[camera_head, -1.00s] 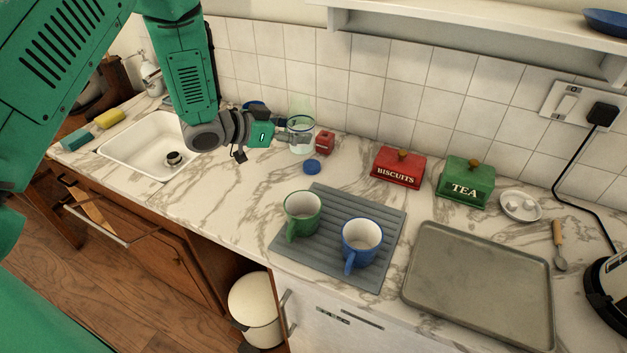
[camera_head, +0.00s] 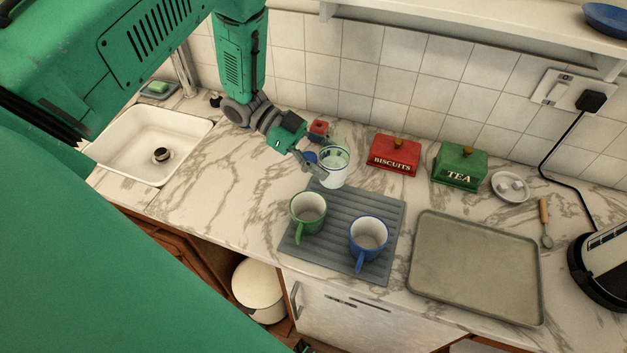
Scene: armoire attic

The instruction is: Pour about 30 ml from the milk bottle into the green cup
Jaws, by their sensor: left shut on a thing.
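The milk bottle (camera_head: 336,176) is clear glass with white milk inside. My left gripper (camera_head: 318,167) is shut on its left side and holds it behind the green cup, near the back edge of the grey ribbed mat. The bottle looks near upright; its exact tilt and height are hard to tell. The green cup (camera_head: 298,222) stands upright on the left part of the mat (camera_head: 338,229), its pale inside facing up and its handle towards me. No milk shows in it. My right gripper is not clearly in view.
A blue mug (camera_head: 368,238) stands right of the green cup. Red biscuits (camera_head: 395,155) and green tea (camera_head: 459,166) boxes stand behind. A grey tray (camera_head: 475,266) is right; the sink (camera_head: 150,140) is left.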

